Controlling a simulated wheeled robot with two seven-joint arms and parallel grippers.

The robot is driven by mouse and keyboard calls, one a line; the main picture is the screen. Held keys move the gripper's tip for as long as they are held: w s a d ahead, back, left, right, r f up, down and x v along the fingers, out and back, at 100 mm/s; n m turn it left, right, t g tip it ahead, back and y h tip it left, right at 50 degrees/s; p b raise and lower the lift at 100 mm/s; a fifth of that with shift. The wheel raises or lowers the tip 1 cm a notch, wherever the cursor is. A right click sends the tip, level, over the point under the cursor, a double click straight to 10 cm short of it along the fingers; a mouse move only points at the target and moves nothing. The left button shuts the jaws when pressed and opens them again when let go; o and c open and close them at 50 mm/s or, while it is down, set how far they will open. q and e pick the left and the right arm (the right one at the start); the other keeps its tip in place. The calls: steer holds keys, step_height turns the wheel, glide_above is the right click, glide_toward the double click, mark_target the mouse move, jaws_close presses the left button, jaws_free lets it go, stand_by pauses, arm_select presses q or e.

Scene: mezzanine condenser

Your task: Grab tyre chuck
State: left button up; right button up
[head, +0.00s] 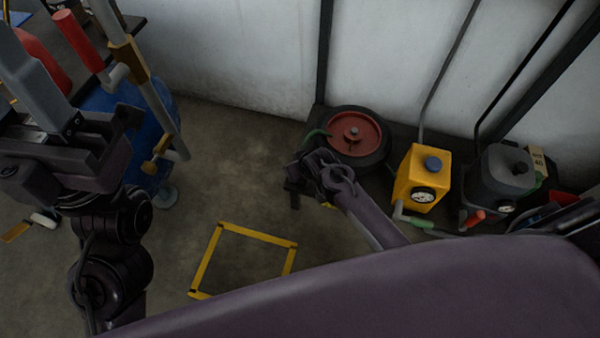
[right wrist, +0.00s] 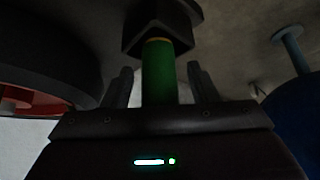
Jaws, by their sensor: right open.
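A green cylinder (right wrist: 158,75) with a thin yellowish ring and a dark block at its far end stands between my right fingers in the right wrist view; it looks like the tyre chuck. My right gripper (right wrist: 160,88) is open, with one finger on each side of it and gaps showing. In the head view my right gripper (head: 293,188) is beside the red-hubbed wheel (head: 352,134), and my wrist hides most of what lies there.
A yellow box with a gauge (head: 421,178) and a dark grey one (head: 500,172) stand right of the wheel, with handles in front. A blue drum (head: 135,125) and a pole stand at left. A yellow floor outline (head: 243,233) surrounds bare floor.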

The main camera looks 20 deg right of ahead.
steer(key=c, duration=1.1)
steer(key=shift+c, duration=0.2)
steer(key=shift+r, duration=0.15)
